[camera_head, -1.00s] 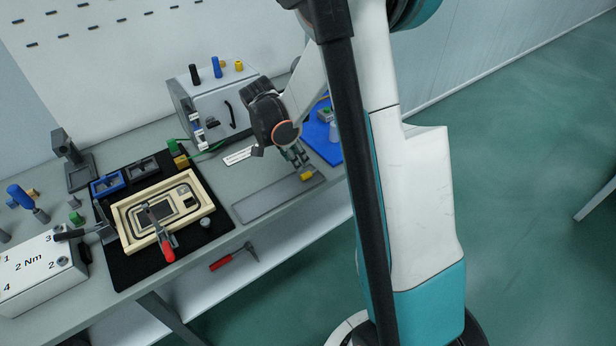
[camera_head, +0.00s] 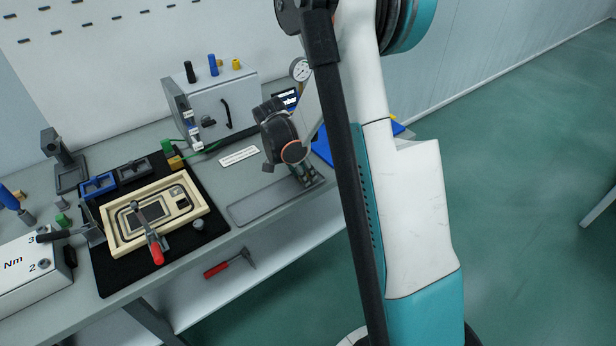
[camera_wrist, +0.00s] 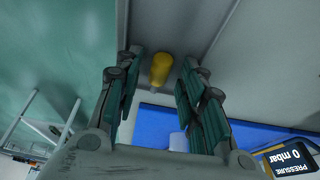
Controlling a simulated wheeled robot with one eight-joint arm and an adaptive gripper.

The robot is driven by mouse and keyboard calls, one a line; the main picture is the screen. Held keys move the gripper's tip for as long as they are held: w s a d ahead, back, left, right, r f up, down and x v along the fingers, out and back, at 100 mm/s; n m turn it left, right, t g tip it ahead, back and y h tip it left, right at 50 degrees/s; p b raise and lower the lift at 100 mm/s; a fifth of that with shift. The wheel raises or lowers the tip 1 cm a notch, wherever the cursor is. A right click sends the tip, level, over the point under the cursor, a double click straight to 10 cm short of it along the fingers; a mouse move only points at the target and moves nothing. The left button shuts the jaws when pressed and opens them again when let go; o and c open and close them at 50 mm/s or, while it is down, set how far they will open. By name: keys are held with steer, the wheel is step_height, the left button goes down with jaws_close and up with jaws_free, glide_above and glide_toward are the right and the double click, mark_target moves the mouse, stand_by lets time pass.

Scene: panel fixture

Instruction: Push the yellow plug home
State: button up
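A yellow piece (camera_wrist: 160,68), likely the plug, shows in the wrist view between the fingertips. It lies on a grey surface, with a gap to the finger on each side. My gripper (camera_wrist: 161,54) is open around it, holding nothing. In the head view my gripper (camera_head: 310,179) is low over the right end of a flat grey tray (camera_head: 258,204), and hides the yellow piece there. Other yellow pieces are a cap (camera_head: 236,64) on the grey box and a block (camera_head: 176,162) beside a green connector (camera_head: 167,147).
The grey box (camera_head: 228,90) with a handle stands behind my gripper. A wooden frame with a red-handled clamp (camera_head: 155,250) lies on a black mat (camera_head: 115,278) to the left. A blue mat (camera_wrist: 160,122) and a gauge display (camera_wrist: 292,160) are near my gripper.

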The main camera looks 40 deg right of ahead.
jaws_close()
steer(key=shift+r, duration=0.1)
steer(key=shift+r+p, duration=1.85)
steer(key=shift+r, duration=1.05)
